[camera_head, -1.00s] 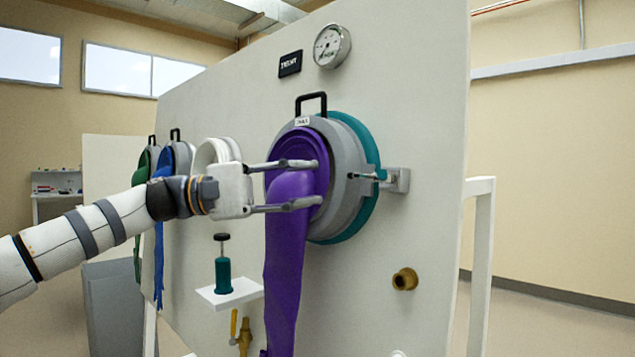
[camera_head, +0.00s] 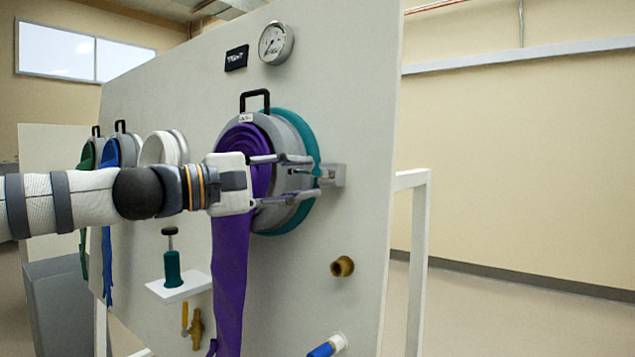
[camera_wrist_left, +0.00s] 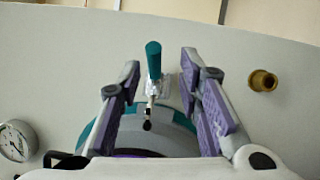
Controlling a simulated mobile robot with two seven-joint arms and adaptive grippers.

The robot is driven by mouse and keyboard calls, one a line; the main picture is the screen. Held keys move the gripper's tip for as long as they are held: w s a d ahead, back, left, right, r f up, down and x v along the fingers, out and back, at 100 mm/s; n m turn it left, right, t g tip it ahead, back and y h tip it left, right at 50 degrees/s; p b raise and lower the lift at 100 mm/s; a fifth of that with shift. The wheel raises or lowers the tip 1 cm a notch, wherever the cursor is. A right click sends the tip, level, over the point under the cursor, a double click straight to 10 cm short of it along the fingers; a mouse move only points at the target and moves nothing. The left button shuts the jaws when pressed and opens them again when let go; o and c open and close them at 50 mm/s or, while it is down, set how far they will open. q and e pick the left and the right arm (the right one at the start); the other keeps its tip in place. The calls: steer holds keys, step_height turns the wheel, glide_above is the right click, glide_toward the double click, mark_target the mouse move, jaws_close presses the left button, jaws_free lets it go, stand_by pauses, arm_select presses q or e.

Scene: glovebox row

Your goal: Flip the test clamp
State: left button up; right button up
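The test clamp (camera_head: 332,175) is a small metal toggle clamp on a bracket at the right edge of the grey and teal glove port (camera_head: 300,130). In the left wrist view the clamp (camera_wrist_left: 154,62) shows a teal handle standing up between my fingers, with a dark-tipped rod pointing at the port. My left gripper (camera_head: 311,177) is open and empty, its two fingers in front of the port and their tips close to the clamp. In the left wrist view the fingers (camera_wrist_left: 160,85) stand apart on either side of it. I cannot tell whether they touch it. My right gripper is not in view.
A purple glove (camera_head: 230,270) hangs from the port behind my gripper. A gauge (camera_head: 276,43) is above, a brass fitting (camera_head: 342,266) below right. A teal bottle-like item (camera_head: 172,268) stands on a small white shelf. Space right of the panel is clear.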

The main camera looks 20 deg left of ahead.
mark_target(315, 171)
arm_select(q)
steer(key=shift+r+x, duration=0.15)
steer(key=shift+x, duration=0.8)
steer(key=shift+r+x, duration=0.15)
steer(key=shift+x, duration=0.8)
steer(key=shift+s, duration=0.1)
jaws_close()
steer(key=shift+a+m+g+h, duration=0.25)
steer(key=shift+m+g+h, duration=0.35)
steer(key=shift+g+h, duration=0.1)
steer(key=shift+a+f+m+g+h, duration=0.1)
steer(key=shift+a+m+g+h, duration=0.35)
steer(key=shift+g+h, duration=0.35)
steer(key=shift+m+g+b, duration=0.25)
steer(key=shift+g+b, duration=0.05)
jaws_free()
